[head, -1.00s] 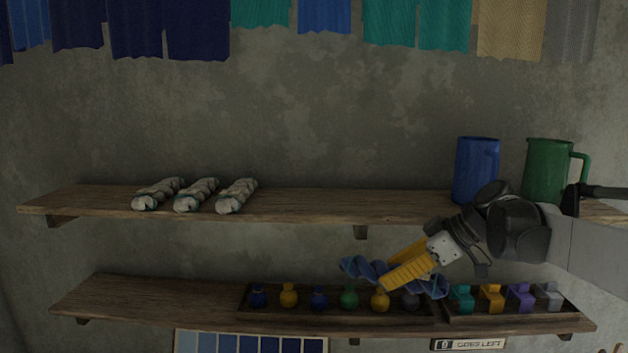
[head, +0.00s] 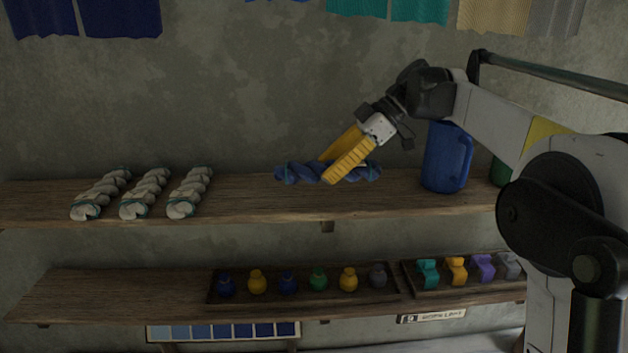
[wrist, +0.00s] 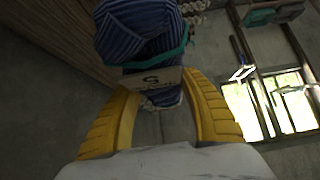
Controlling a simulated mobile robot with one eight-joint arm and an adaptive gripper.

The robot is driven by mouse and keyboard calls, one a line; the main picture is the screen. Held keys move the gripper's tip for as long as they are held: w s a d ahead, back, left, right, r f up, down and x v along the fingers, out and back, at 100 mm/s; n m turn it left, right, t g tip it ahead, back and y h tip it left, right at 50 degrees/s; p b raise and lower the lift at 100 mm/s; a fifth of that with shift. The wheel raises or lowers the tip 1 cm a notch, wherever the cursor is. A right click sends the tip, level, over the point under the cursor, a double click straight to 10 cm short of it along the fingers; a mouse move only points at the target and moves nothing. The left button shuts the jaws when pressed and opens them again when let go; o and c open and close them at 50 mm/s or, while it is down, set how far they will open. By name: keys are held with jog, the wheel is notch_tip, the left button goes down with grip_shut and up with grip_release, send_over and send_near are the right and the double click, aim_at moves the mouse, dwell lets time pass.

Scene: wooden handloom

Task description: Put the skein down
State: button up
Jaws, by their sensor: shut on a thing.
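A blue twisted skein (head: 300,173) lies across the yellow fingers of my gripper (head: 338,168), which is shut on it. In the head view the skein is level and in front of the upper shelf (head: 260,203); I cannot tell whether it touches the board. In the wrist view the skein (wrist: 140,32) shows striped blue yarn, a teal tie and a tan tag with dark marks, between the two yellow fingers (wrist: 155,105). Its middle is partly hidden by the fingers in the head view.
Three pale skeins (head: 145,193) lie at the left of the upper shelf. A blue mug (head: 447,158) stands right of my gripper, with a green mug (head: 501,172) partly hidden behind my arm. The lower shelf (head: 110,295) holds trays of small bottles and coloured pieces.

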aim_at(307, 198)
jog(key=w+a+f, duration=0.1)
jog(key=w+f, duration=0.1)
jog(key=w, duration=0.1)
jog(key=shift+a+p, duration=0.35)
jog(key=shift+a, duration=0.05)
notch_tip(307, 198, down, 4)
jog(key=shift+w+f+p, duration=0.1)
jog(key=shift+p, duration=0.5)
jog(key=shift+f, duration=0.1)
jog(key=o, duration=1.3)
